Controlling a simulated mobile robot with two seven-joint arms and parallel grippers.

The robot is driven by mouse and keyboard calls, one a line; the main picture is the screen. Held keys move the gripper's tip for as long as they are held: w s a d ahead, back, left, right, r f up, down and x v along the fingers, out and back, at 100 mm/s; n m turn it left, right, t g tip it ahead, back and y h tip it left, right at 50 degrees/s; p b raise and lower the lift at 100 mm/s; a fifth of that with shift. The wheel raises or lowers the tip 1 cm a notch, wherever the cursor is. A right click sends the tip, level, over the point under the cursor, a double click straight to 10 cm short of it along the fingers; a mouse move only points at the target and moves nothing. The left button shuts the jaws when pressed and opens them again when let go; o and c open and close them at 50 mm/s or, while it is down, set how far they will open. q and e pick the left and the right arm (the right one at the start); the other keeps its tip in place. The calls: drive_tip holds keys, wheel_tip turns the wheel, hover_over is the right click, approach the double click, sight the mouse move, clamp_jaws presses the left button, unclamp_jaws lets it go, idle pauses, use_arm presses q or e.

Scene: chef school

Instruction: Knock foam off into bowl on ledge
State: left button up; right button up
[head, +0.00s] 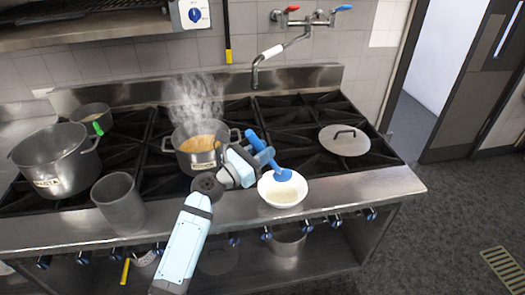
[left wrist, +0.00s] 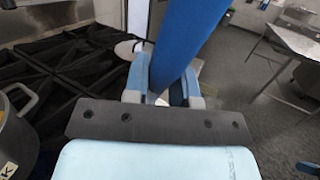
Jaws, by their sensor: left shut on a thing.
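My left gripper (head: 256,157) is shut on a blue utensil (head: 281,174), whose handle (left wrist: 186,45) fills the middle of the left wrist view between the fingers. The utensil's blue head is over the white bowl (head: 268,194); I cannot tell whether it touches the bowl. The bowl stands on the steel front ledge (head: 345,188) of the stove and holds something pale at its bottom. A steaming pot (head: 180,158) with yellowish-brown contents stands on the burners left of my gripper. My right gripper is not in view.
A large pot (head: 45,178) and a tall steel container (head: 118,207) stand on the left. A small pan (head: 92,113) is behind them. A round lid (head: 344,141) lies on the right burners. A tap (head: 283,45) hangs from the wall. The ledge right of the bowl is clear.

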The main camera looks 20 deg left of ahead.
use_arm(q)
wheel_tip(320, 180, up, 3)
drive_tip(key=p, duration=0.3)
drive_tip(key=shift+r, duration=0.15)
drive_tip(key=shift+r+p, duration=0.8)
drive_tip(key=shift+p, duration=0.35)
drive_tip(key=shift+r+p, duration=0.75)
drive_tip(key=shift+r, duration=0.2)
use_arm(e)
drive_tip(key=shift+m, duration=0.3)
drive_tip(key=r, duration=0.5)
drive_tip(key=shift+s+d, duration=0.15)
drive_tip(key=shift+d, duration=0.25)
use_arm(q)
drive_tip(key=shift+a, duration=0.1)
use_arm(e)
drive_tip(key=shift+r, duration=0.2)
